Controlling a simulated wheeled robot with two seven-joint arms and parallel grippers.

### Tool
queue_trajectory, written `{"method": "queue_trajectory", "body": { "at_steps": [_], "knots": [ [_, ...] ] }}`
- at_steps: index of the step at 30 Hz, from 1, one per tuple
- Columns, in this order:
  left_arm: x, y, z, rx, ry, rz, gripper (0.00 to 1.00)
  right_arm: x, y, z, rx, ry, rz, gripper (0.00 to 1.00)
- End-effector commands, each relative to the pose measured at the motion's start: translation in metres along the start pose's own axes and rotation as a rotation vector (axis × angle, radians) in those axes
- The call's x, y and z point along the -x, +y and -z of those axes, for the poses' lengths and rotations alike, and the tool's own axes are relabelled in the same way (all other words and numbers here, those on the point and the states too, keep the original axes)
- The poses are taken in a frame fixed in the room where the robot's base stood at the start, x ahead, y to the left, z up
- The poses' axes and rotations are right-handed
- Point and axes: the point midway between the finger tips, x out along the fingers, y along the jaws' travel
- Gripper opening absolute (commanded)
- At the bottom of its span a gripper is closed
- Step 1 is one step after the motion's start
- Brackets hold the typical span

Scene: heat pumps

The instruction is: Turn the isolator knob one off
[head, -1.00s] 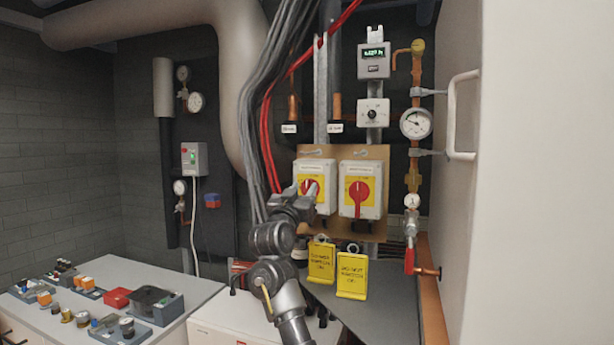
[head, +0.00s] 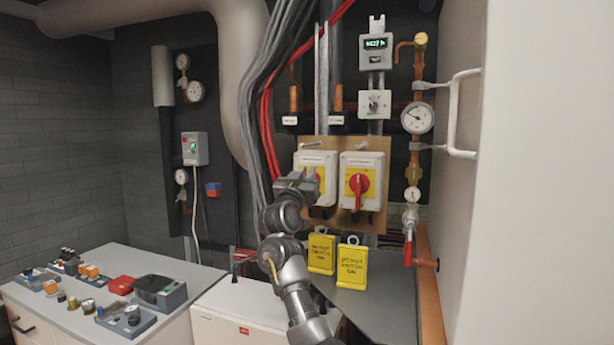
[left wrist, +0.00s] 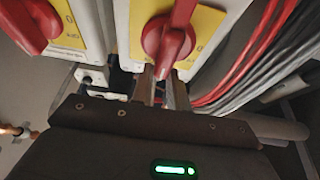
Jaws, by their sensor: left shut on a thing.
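Two white isolator boxes with yellow plates and red knobs hang side by side on a brown board (head: 345,148). My left gripper (head: 302,182) is at the left box (head: 317,162) and covers most of its knob in the head view. In the left wrist view, my left gripper's fingers (left wrist: 164,88) are on either side of the end of that red knob's handle (left wrist: 170,42), shut on it. The handle leans slightly from the upright in that view. The right box's knob (head: 358,186) stands with its handle vertical; it also shows at the left wrist view's left (left wrist: 30,22). My right gripper is out of view.
Two yellow tags (head: 321,252) hang below the boxes. Grey and red cables (head: 262,110) run close left of the board. Copper pipework with a gauge (head: 417,118) and a white door with a handle (head: 460,112) stand on the right. A bench with small parts (head: 150,262) is at left.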

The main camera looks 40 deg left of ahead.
Motion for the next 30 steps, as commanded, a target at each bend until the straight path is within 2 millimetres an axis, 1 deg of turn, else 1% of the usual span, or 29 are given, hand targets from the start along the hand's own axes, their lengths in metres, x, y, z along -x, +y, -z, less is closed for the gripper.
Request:
{"method": "queue_trajectory", "body": {
  "at_steps": [1, 6, 11, 17, 24, 30],
  "knots": [
    [0.000, 0.001, -0.004, 0.002, -0.008, -0.002, 0.00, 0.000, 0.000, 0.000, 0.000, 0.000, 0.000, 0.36],
    [0.001, 0.001, -0.006, 0.013, -0.011, 0.002, 0.00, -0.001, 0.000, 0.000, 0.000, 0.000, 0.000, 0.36],
    [0.001, 0.000, -0.007, 0.060, -0.013, 0.021, 0.00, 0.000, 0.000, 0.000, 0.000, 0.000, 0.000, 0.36],
    [0.001, -0.002, -0.008, 0.183, -0.016, 0.072, 0.00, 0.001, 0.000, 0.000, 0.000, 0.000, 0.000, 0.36],
    [0.001, -0.007, -0.009, 0.384, -0.016, 0.158, 0.00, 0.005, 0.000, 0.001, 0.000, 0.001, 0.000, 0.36],
    [0.002, -0.009, -0.011, 0.507, -0.017, 0.209, 0.00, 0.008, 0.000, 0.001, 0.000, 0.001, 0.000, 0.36]
  ]
}}
